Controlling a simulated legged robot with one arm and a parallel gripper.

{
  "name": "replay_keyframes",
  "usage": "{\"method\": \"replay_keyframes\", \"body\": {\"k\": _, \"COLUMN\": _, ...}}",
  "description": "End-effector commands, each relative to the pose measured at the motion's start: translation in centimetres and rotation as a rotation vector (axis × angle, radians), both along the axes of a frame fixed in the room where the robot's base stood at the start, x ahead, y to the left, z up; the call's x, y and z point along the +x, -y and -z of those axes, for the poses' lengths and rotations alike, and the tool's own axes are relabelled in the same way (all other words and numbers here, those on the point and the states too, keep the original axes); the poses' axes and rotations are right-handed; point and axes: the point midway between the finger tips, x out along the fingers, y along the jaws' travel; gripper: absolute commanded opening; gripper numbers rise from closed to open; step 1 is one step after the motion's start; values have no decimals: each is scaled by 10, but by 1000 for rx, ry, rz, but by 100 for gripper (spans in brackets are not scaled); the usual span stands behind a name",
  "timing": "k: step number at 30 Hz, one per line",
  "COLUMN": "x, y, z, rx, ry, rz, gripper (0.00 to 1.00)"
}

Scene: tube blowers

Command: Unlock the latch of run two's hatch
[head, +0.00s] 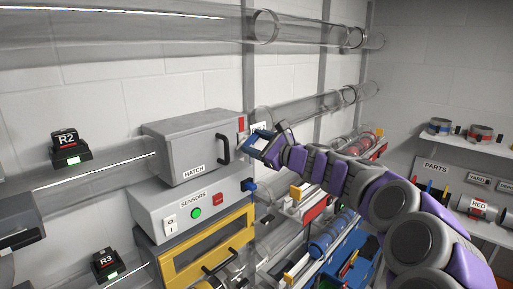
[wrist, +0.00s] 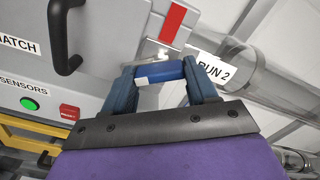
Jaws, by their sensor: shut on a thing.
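The grey hatch box (head: 192,146), labelled HATCH, has a black handle (head: 223,149) on its front. A latch with a red plate (wrist: 172,22) and a metal bracket (wrist: 155,50) sits at the box's right edge. Its red plate also shows in the head view (head: 241,124). My gripper (wrist: 162,76) is shut on a blue bar (wrist: 158,70) just below that bracket, which appears to be the latch's handle. The fingers hide the bar's ends. The RUN 2 label (wrist: 213,68) is right of the fingers.
The grey SENSORS box (head: 190,207), with a green button and a red button, sits under the hatch box. A yellow-framed unit (head: 208,245) is below it. Clear tubes (head: 300,108) run behind my gripper. A PARTS shelf (head: 450,172) stands at right.

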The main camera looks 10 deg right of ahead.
Motion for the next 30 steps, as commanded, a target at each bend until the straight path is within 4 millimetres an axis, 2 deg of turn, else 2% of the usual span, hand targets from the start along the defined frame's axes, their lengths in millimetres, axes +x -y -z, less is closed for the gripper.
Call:
{"method": "replay_keyframes", "body": {"k": 18, "x": 1, "y": 1, "z": 4, "rx": -475, "ry": 346, "rz": 3, "gripper": 27}}
{"method": "replay_keyframes", "body": {"k": 30, "x": 0, "y": -1, "z": 4, "rx": -720, "ry": 522, "rz": -3, "gripper": 27}}
